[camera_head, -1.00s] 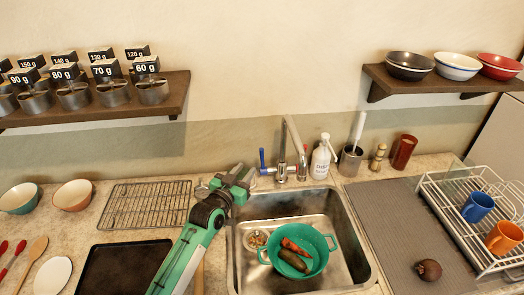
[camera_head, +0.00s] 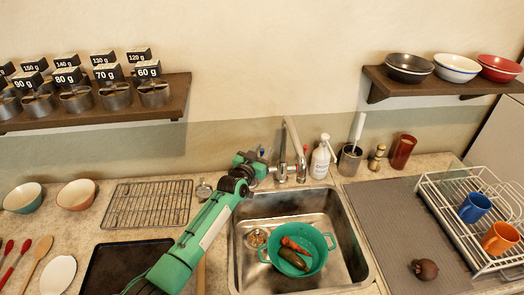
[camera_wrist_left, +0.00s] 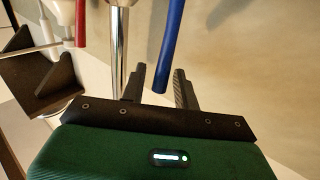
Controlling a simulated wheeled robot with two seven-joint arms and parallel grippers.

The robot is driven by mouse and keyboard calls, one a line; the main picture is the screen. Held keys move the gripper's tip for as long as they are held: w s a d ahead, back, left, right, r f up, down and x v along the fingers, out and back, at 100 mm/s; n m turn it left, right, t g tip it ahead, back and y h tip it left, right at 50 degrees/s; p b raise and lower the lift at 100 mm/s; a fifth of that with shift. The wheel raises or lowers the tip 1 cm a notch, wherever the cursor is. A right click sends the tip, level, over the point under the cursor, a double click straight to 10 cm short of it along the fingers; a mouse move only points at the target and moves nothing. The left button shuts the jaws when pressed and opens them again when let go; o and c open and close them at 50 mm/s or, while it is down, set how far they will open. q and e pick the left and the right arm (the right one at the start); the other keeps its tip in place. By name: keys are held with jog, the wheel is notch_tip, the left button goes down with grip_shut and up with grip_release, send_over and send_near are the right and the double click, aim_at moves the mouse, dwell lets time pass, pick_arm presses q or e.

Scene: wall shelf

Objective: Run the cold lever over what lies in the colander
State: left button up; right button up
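The tap (camera_head: 283,160) stands behind the sink, with a blue lever (camera_head: 262,151) on its left and a red lever (camera_head: 305,151) on its right. My left gripper (camera_head: 258,160) is at the blue lever and partly hides it. In the left wrist view its two fingers are apart, with the end of the blue lever (camera_wrist_left: 173,45) between or just beyond them; contact cannot be told. The green colander (camera_head: 320,237) sits in the sink, holding an orange carrot (camera_head: 293,245) and a long brownish vegetable (camera_head: 294,260). My right gripper is not in view.
The steel sink (camera_head: 352,262) also holds a small strainer or drain (camera_head: 257,238) left of the colander. A soap bottle (camera_head: 320,160) and a utensil pot (camera_head: 350,160) stand right of the tap. A wire rack (camera_head: 148,204) lies to the left.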

pick_arm(q)
jog(key=shift+c, duration=0.2)
grip_shut()
jog(key=b, duration=0.2)
jog(key=s+m+t+b, duration=0.1)
jog(key=b, duration=0.1)
jog(key=s+t+h+b, duration=0.1)
jog(key=shift+s+d+f+m+b, duration=0.2)
jog(key=shift+d+f+m+b, duration=0.1)
jog(key=shift+m+b, duration=0.1)
jog(key=shift+o, duration=0.2)
grip_release()
